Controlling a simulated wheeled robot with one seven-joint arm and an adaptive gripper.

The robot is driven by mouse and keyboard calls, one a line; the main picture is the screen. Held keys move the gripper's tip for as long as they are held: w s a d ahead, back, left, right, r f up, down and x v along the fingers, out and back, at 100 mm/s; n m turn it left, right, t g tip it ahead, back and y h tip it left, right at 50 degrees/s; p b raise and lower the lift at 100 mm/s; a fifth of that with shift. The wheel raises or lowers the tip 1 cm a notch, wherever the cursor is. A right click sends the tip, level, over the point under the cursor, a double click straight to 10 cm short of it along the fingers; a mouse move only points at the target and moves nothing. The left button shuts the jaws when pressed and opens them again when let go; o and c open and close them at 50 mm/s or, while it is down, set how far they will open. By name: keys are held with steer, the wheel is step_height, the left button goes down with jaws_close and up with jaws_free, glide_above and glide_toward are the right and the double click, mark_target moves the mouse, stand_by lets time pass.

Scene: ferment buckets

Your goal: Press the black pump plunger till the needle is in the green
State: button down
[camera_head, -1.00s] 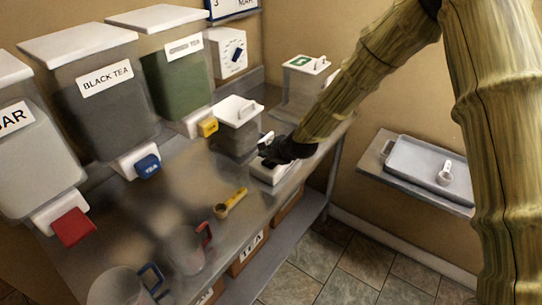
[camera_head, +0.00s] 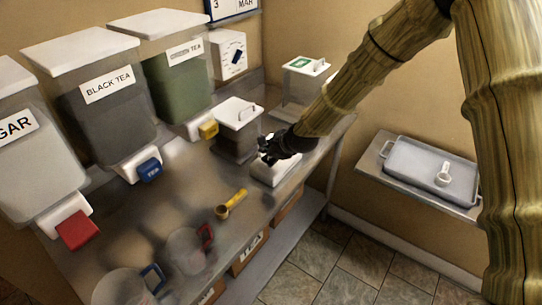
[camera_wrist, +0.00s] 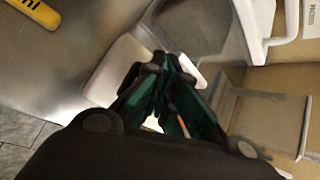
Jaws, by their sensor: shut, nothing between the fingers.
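My gripper (camera_head: 268,150) is shut and empty. It is over a small white base (camera_head: 276,174) near the right end of the steel counter. In the wrist view my gripper's fingertips (camera_wrist: 160,66) are together, over the white base (camera_wrist: 118,72). A small dark rounded part (camera_wrist: 150,68) shows at the fingertips; I cannot tell whether it is the pump plunger or part of the fingers, or whether they touch it. My gripper hides much of what stands on the base. No needle or green zone can be made out.
A dark container with a white handled lid (camera_head: 238,112) stands just left of my gripper. A white-lidded box with a green label (camera_head: 303,72) is behind. A yellow scoop (camera_head: 231,203) and clear jugs (camera_head: 187,250) lie nearer on the counter. A grey tray (camera_head: 425,165) is at right.

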mark_target(268, 158)
steer(key=shift+r, duration=0.45)
steer(key=shift+r, duration=0.1)
steer(key=shift+r+p, duration=1.6)
steer(key=shift+r, duration=0.85)
stand_by(0.4)
